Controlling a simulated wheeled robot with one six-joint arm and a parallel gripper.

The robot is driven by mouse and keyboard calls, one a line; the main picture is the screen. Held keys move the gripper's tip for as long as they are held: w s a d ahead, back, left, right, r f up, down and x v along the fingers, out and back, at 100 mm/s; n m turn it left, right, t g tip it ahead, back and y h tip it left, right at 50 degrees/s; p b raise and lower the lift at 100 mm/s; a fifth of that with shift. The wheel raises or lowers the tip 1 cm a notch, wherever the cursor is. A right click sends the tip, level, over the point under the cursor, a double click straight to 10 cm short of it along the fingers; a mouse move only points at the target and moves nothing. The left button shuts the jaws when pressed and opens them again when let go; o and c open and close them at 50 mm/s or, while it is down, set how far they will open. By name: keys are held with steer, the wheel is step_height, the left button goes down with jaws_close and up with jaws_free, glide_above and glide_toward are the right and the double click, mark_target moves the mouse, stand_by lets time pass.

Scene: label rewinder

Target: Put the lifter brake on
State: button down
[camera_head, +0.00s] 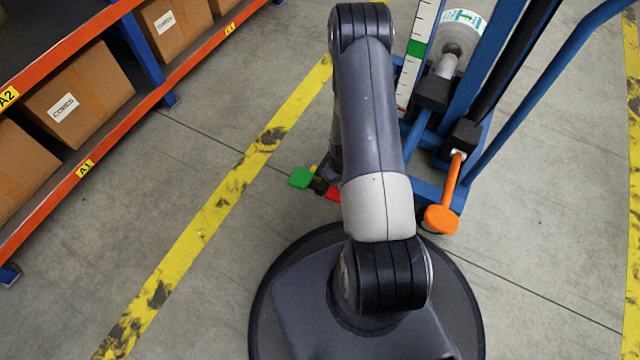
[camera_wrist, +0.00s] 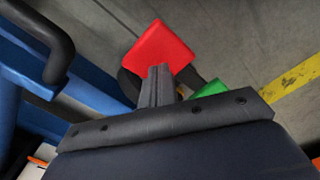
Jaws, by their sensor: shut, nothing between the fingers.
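The blue lifter (camera_head: 470,60) stands at the upper right. Low at its left side are a red pedal pad (camera_head: 333,195) and a green pedal pad (camera_head: 300,178); my arm partly covers the red one. In the wrist view the red pad (camera_wrist: 158,45) is just beyond the tips of my gripper (camera_wrist: 158,72), whose fingers are shut and empty. I cannot tell whether they touch it. The green pad (camera_wrist: 210,90) is to the right, partly hidden by the gripper body. Which way the pedal is tilted is not clear. My gripper is hidden behind my arm in the head view.
An orange pedal (camera_head: 441,218) on a lever sticks out at the lifter's front. A white roll (camera_head: 462,28) sits on the lifter. An orange rack (camera_head: 110,140) with cardboard boxes stands at left. The floor around the yellow line (camera_head: 215,205) is clear.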

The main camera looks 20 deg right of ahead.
steer(key=shift+f+b, duration=2.1)
steer(key=shift+f, duration=0.3)
steer(key=shift+r, duration=0.1)
step_height(320, 180, up, 9)
steer(key=p, duration=0.6)
step_height(320, 180, down, 10)
steer(key=b, duration=0.6)
steer(key=shift+r, duration=0.2)
steer(key=shift+r+p, duration=0.45)
steer(key=shift+r, duration=0.25)
